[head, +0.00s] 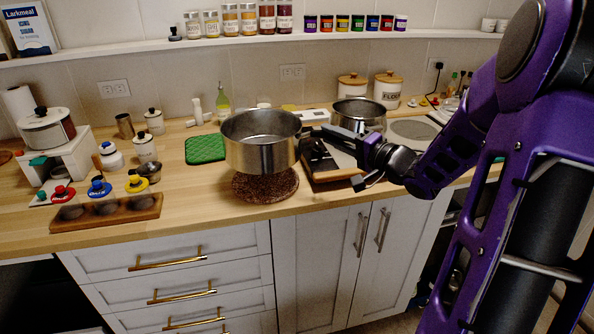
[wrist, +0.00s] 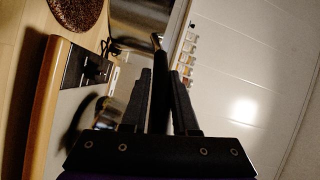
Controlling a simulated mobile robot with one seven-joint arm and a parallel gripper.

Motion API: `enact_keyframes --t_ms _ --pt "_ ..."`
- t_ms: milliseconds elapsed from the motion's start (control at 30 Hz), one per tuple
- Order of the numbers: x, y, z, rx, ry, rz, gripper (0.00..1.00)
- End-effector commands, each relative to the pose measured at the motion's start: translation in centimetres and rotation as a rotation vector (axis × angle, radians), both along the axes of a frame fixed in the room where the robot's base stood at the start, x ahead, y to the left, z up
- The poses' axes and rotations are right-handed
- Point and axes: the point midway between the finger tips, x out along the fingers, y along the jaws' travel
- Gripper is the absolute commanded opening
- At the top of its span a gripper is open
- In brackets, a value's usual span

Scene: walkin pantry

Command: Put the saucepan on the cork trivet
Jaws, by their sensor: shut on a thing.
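The steel saucepan (head: 262,150) is upright at the middle of the head view, its handle towards the right. My gripper (head: 362,150) is shut on that handle; the dark handle (wrist: 159,85) shows between the fingers (wrist: 160,100) in the wrist view. The round brown cork trivet (head: 265,190) lies on the counter, below and slightly in front of the pan in the picture. The pan seems to be held above it; the exact gap is hard to tell. The trivet also shows at the top left of the wrist view (wrist: 75,12).
A second steel pot (head: 358,116) stands behind. A green mat (head: 205,149) lies left.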

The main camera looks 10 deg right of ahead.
Motion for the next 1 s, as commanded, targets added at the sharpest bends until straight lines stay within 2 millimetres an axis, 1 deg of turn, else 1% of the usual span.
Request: enact_keyframes --t_ms 33,100,200,367,633,1000 --pt "0.1 0.0 -1.1 0.005 -0.004 0.000 0.00" --pt "0.1 0.0 -2.3 0.005 -0.004 0.000 0.00" --pt "0.1 0.0 -3.3 0.005 -0.005 0.001 0.00" --pt "0.1 0.0 -4.1 0.004 -0.007 0.001 0.00" --pt "0.1 0.0 -7.4 0.005 -0.005 0.001 0.00" --pt "0.1 0.0 -7.7 0.002 -0.007 0.001 0.00"
